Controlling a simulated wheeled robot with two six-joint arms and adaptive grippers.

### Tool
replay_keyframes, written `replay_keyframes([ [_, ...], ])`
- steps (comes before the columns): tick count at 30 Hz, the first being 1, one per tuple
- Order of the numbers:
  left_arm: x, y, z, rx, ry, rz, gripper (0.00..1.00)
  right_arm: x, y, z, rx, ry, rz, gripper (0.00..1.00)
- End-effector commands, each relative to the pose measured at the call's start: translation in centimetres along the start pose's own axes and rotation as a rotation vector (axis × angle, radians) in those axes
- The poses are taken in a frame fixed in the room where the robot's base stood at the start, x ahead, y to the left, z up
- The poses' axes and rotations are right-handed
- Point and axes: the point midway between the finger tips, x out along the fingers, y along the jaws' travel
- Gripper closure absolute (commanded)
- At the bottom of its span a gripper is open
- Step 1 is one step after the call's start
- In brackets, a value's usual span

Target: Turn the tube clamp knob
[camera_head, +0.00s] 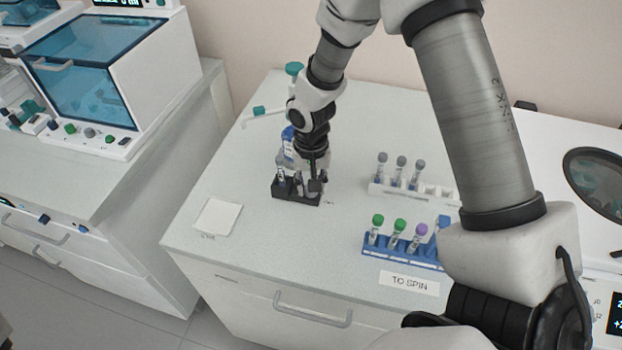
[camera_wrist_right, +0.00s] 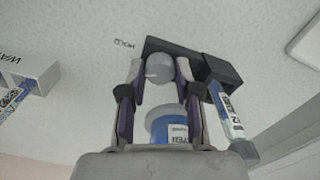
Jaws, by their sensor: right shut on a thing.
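A round grey knob-like piece (camera_wrist_right: 159,66) with a small light mark sits at the block's end. My right gripper (camera_wrist_right: 158,80) points down, with its two fingers on either side of this grey piece, shut on it. In the head view my right gripper (camera_head: 313,180) covers the block's right part and hides the knob. A labelled tube (camera_wrist_right: 226,112) stands in or against the block. My left gripper is not in view.
A blue-capped bottle (camera_head: 288,139) stands close behind the clamp. To the right are a white rack (camera_head: 378,188) with grey-capped tubes and a blue rack (camera_head: 378,250) with green- and purple-capped tubes. A white pad (camera_head: 216,217) lies at left. The bench front is clear.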

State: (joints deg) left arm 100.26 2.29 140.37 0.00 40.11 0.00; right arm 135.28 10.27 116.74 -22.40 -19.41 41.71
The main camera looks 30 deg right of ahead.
Motion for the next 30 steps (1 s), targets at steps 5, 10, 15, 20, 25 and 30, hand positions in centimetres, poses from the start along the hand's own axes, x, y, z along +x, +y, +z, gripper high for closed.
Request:
replay_keyframes([
  [5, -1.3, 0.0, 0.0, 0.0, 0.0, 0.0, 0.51, -0.2, 0.1, 0.1, -0.168, -0.004, 0.002, 1.0],
  [10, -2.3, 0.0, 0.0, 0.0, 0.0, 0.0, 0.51, -0.2, 0.1, 0.1, -0.329, -0.004, 0.001, 1.0],
  [15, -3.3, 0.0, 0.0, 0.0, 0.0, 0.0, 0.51, -0.2, 0.1, 0.1, -0.49, -0.004, 0.001, 1.0],
  [20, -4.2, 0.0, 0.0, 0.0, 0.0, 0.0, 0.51, -0.2, 0.1, 0.1, -0.643, -0.003, 0.001, 1.0],
  [25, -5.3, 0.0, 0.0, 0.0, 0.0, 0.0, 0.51, -0.2, 0.0, 0.1, -0.802, -0.003, 0.0, 1.0],
  [30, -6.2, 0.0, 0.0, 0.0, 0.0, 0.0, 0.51, -0.2, 0.1, 0.1, -0.951, -0.005, 0.001, 1.0],
])
